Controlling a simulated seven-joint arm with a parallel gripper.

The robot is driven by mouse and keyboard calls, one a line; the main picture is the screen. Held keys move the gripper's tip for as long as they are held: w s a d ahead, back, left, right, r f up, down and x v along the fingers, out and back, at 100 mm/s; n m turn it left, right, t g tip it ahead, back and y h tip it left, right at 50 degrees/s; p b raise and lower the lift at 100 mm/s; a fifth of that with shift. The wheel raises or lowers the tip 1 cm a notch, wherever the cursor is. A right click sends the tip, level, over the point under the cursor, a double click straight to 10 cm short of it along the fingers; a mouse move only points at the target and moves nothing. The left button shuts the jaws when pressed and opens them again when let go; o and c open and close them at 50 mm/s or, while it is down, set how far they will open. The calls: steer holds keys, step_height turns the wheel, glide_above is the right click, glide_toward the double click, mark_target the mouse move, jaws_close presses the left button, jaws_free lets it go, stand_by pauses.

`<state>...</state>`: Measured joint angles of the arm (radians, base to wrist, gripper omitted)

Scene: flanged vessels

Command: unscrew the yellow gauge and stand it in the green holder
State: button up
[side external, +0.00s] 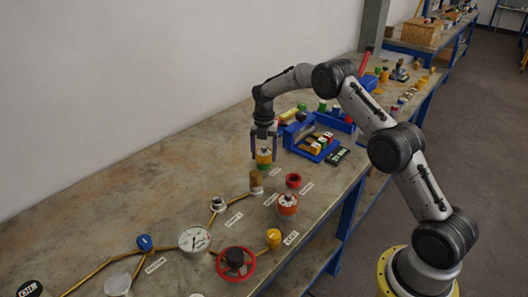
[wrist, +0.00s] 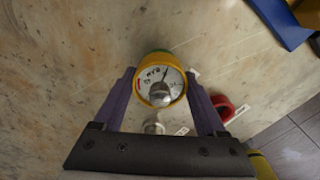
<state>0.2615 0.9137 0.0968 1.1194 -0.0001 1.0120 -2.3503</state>
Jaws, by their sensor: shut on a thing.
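The yellow gauge (side external: 264,156), with a white dial and a yellow rim, is between the fingers of my gripper (side external: 264,150) in the side view. The fingers are shut on it. In the wrist view the gauge (wrist: 160,80) faces the camera between the two purple fingers of my gripper (wrist: 162,92). A green band shows just under the yellow in the side view; I cannot tell whether it is part of the gauge or the green holder. The gauge is behind a tan upright fitting (side external: 256,183) on the pipe. Its underside is hidden.
A blue rack (side external: 310,140) with coloured blocks stands to the right. A red ring (side external: 293,180), an orange-and-white vessel (side external: 287,205), a white dial (side external: 194,239) and a red handwheel (side external: 236,263) are nearer the front. The bench is clear to the left of my gripper.

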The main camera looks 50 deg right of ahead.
steer(key=shift+f, duration=0.1)
steer(key=o, duration=1.5)
